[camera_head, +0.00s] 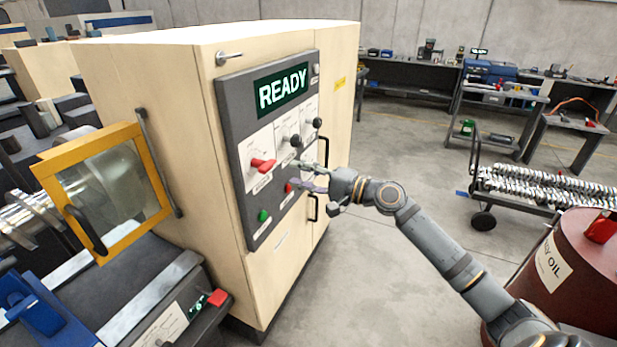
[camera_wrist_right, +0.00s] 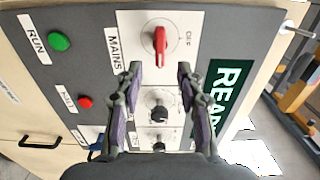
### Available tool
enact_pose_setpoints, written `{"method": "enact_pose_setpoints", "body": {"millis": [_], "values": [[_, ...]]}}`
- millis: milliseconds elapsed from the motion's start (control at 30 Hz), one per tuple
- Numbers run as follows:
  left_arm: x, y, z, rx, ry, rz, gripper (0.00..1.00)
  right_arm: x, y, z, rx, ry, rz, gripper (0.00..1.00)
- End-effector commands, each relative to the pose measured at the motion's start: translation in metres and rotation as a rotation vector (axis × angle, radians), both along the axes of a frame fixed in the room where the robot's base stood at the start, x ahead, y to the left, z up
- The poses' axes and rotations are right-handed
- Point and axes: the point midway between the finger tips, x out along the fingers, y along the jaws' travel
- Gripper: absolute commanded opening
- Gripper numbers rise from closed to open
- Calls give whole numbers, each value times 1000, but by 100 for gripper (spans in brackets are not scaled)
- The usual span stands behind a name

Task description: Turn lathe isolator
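The isolator is a red rotary switch (camera_head: 263,165) on a white plate, on the dark control panel (camera_head: 232,120) of the beige cabinet. In the right wrist view the red handle (camera_wrist_right: 160,42) is beside the words MAINS and OFF. My right gripper (camera_head: 302,175) is in front of the panel, to the right of the red switch. In the right wrist view its two fingers (camera_wrist_right: 160,70) are spread apart and empty, with their tips just short of the red handle in the picture. Whether they touch the panel is unclear. My left gripper is not in view.
Black knobs (camera_wrist_right: 158,112) show between the fingers. A green button (camera_head: 263,215) and a red button (camera_head: 289,187) are lower on the panel; the display (camera_head: 283,88) reads READY. A yellow-framed guard (camera_head: 105,190) stands at left, a red oil barrel (camera_head: 575,265) at right.

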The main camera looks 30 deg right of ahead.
Motion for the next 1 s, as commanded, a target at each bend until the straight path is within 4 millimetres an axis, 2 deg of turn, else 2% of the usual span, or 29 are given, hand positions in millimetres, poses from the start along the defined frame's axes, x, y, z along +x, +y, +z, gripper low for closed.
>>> {"method": "enact_pose_setpoints", "body": {"millis": [100, 300, 867, 933, 1000], "values": [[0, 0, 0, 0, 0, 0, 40, -11, -9, -1, -5, -3, 3, 38], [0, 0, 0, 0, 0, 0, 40, -19, -15, 0, -1, -1, 0, 38], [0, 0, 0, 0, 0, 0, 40, -20, -17, -1, 1, 0, -2, 38], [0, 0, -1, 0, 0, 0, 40, -17, -22, -9, -11, 2, -18, 38], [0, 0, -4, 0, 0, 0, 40, -11, -36, -32, -49, 9, -62, 38]]}}
